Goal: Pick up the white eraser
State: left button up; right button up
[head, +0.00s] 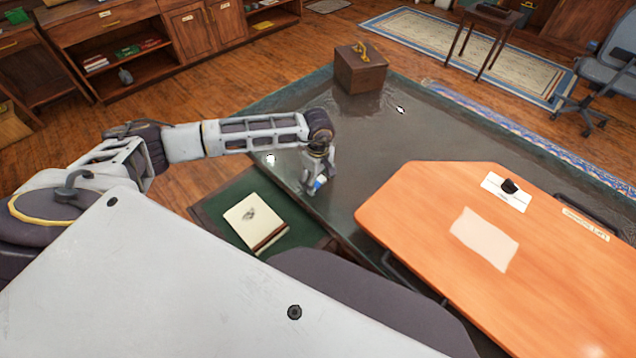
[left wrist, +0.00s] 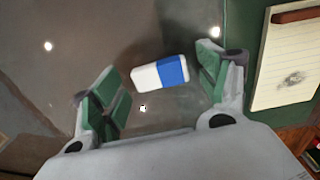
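The white eraser (left wrist: 146,78) has a blue sleeve on one end and lies on the dark, glossy tabletop (head: 375,125). In the left wrist view it sits between the two green-padded fingers of my left gripper (left wrist: 160,88), with a gap to each finger. In the head view my left gripper (head: 319,184) points down near the left edge of the dark table, and a small part of the eraser (head: 320,184) shows at its fingertips. The left gripper is open. My right gripper is in neither view.
A wooden box (head: 360,70) stands at the table's far end. An orange board (head: 410,200) with papers lies to the right. A notepad (head: 255,218) lies on a green surface left of the table; it also shows in the wrist view (left wrist: 287,70). The tabletop beyond my gripper is mostly clear.

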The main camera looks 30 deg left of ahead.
aim_at(318, 181)
pick_arm(q)
jog(key=c, duration=0.7)
jog(key=shift+c, duration=0.4)
jog(key=shift+r, duration=0.8)
notch_tip(318, 181, up, 7)
jog(key=shift+f+b, duration=0.1)
jog(key=shift+b, duration=0.25)
jog(key=shift+r, duration=0.8)
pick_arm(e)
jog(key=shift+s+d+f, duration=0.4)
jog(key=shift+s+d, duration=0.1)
